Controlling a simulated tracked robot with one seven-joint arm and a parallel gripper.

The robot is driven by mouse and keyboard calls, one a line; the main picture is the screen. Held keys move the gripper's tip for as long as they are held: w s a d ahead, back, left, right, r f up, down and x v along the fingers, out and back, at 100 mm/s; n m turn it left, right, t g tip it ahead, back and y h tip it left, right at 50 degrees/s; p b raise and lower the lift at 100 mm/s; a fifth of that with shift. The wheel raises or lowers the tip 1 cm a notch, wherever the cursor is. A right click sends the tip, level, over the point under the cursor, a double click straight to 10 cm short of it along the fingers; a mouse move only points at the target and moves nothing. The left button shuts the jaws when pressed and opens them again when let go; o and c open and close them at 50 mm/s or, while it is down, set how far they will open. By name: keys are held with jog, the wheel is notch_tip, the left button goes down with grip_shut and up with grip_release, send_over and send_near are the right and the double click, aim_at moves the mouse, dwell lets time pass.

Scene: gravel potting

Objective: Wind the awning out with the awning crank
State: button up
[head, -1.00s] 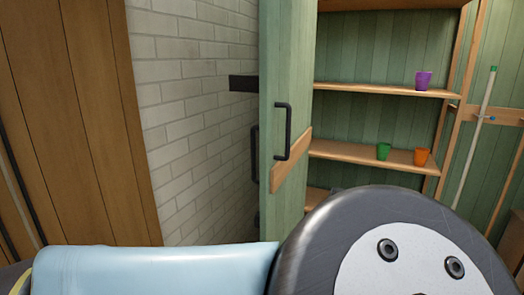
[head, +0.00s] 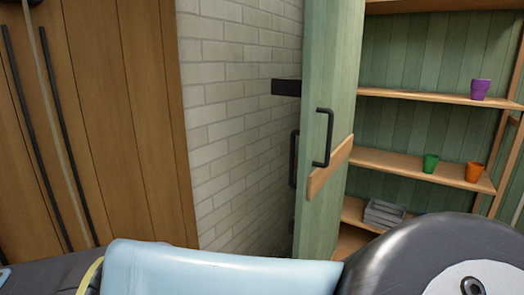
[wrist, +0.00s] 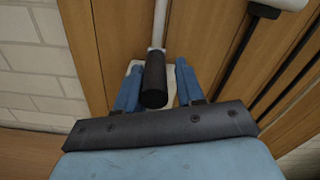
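In the wrist view, a black cylindrical grip (wrist: 154,80) hangs on a thin white rod (wrist: 160,25) before brown wooden boards; it looks like the awning crank's handle. My gripper (wrist: 157,82) has its blue fingers on either side of this grip. A narrow gap shows between the grip and the right finger. The left finger lies close to the grip, and I cannot tell if they touch. A white plate (wrist: 134,68) shows behind the fingers. In the head view my gripper is out of sight. No awning can be made out.
The head view shows brown boards (head: 130,120) with dark and pale upright rods at the left, a white brick wall (head: 235,100), and an open green door (head: 328,70) with a black handle. Shelves at right hold purple (head: 480,89), green (head: 430,163) and orange (head: 473,171) cups.

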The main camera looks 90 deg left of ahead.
jog(key=shift+o, duration=1.1)
jog(key=shift+s+d, duration=0.1)
jog(key=shift+d, duration=0.05)
jog(key=v, duration=1.3)
jog(key=shift+w+d, duration=0.2)
jog(key=shift+w, duration=0.15)
